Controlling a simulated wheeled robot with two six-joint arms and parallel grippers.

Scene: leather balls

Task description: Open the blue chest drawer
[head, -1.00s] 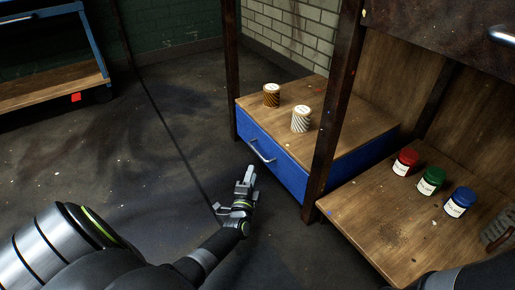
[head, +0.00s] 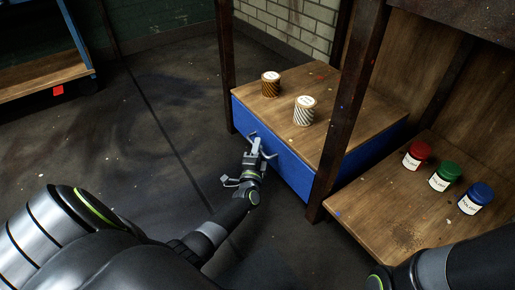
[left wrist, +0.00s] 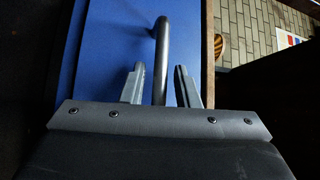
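The blue chest drawer (head: 292,174) sits under a wooden top, and its front looks flush with the top's edge. Its grey metal bar handle (head: 271,155) is on the front, partly hidden by my left gripper (head: 257,146). In the left wrist view the handle (left wrist: 161,55) runs between the two fingers of my left gripper (left wrist: 159,68), with gaps on both sides. The fingers are open around the bar. My right gripper is outside the views; only part of my right arm shows at the lower right.
Red (head: 416,155), green (head: 445,175) and blue (head: 476,198) jars stand on the wooden shelf to the right. Floor left of the chest is clear.

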